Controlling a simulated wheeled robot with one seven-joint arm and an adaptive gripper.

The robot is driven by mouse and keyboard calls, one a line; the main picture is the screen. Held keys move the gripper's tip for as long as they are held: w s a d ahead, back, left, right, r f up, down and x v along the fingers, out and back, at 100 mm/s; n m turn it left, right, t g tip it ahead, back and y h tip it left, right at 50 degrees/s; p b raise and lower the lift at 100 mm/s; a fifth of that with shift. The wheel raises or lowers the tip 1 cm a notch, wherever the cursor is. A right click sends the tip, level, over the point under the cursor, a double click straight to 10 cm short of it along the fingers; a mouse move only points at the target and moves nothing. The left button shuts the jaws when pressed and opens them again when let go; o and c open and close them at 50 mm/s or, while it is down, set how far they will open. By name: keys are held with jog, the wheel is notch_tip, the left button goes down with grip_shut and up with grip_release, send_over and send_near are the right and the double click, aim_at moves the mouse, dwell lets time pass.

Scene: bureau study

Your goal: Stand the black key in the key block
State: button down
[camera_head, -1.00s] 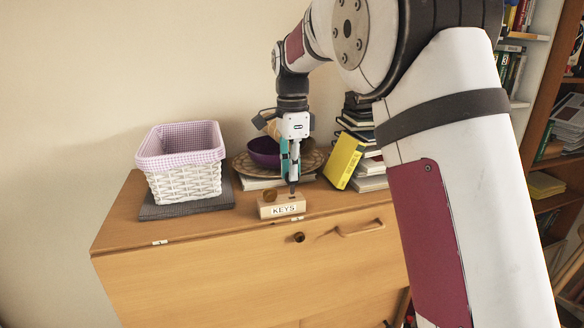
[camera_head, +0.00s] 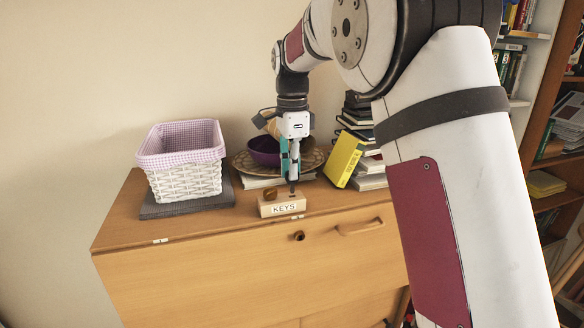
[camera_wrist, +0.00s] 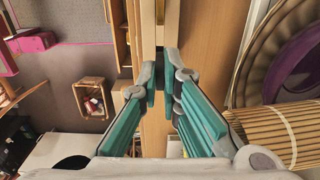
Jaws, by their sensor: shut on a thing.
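The key block (camera_head: 268,209) is a small pale wooden block labelled KEYS, near the front edge of the cabinet top. A round brown knob-like piece (camera_head: 271,195) shows at the left of its top. My gripper (camera_head: 291,180) points straight down over the right part of the block, its teal fingers shut on the black key. Only a small dark end of the black key (camera_head: 292,188) shows below the fingertips, at the block's top. I cannot tell whether it is in a slot. In the wrist view my gripper (camera_wrist: 160,72) has its fingertips close together; they mostly hide the key.
A white wicker basket (camera_head: 185,183) stands on a dark grey mat at the left. Behind my gripper are a purple bowl (camera_head: 264,150) and a woven plate. A yellow book (camera_head: 343,160) leans on a book stack at the right. The cabinet top (camera_head: 222,223) is clear left of the block.

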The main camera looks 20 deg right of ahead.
jog(key=shift+f, duration=1.5)
dwell(1.2)
jog(key=c, duration=1.8)
grip_release()
jog(key=o, duration=0.6)
jog(key=shift+c, duration=0.2)
jog(key=shift+r, duration=0.15)
jog(key=shift+r, duration=3.85)
